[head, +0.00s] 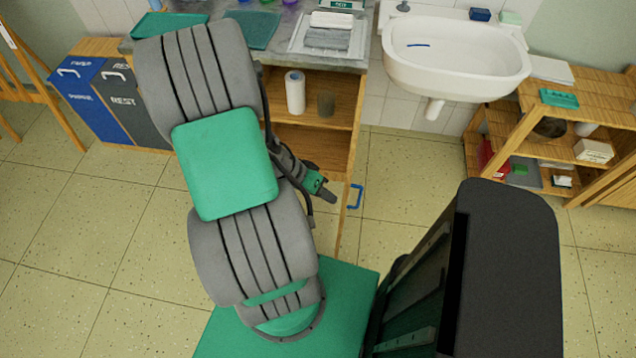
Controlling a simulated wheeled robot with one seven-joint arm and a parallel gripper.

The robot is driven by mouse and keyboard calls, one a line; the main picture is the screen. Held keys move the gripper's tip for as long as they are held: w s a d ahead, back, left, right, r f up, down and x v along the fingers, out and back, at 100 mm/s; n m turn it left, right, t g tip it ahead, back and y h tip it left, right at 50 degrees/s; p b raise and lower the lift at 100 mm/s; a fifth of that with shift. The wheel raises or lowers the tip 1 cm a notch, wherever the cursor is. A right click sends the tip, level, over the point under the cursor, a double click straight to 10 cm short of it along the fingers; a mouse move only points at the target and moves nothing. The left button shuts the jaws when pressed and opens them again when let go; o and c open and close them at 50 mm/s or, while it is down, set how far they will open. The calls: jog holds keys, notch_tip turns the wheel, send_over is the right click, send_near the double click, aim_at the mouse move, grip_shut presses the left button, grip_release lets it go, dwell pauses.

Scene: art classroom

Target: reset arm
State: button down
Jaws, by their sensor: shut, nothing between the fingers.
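My arm fills the left middle of the head view, folded, with grey ribbed links and green covers. My gripper (327,194) sticks out to the right from behind the arm, in front of the wooden cabinet below the counter. Its dark fingers are together and hold nothing. Part of the wrist is hidden behind the arm links.
A wooden cabinet (340,150) with a paper roll (295,92) stands behind my gripper, under a grey counter. A white sink (455,55) is at the back right, wooden shelves (590,125) at the far right. Blue and grey bins (95,95) stand left.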

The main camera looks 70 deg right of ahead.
jog(key=w+a+f+n+t+y, duration=0.1)
jog(key=w+a+n+y, duration=0.25)
jog(key=a+n, duration=0.5)
jog(key=w+a+r+n+t+h, duration=0.1)
jog(key=w+a+r+n+t, duration=0.25)
jog(key=w+r, duration=0.4)
jog(key=w+a+r+n+t, duration=0.2)
jog(key=w+a+r+n, duration=0.25)
jog(key=w, duration=0.55)
jog(key=w+a+r+n+t, duration=0.2)
jog(key=w+a+r, duration=0.1)
jog(key=a+r, duration=0.2)
jog(key=w+a+r+n+t, duration=0.2)
jog(key=w+a+r, duration=0.2)
jog(key=a, duration=0.3)
jog(key=shift+w+a+r+n, duration=0.25)
jog(key=shift+r+n, duration=0.1)
jog(key=shift+r, duration=0.35)
jog(key=shift+a, duration=0.1)
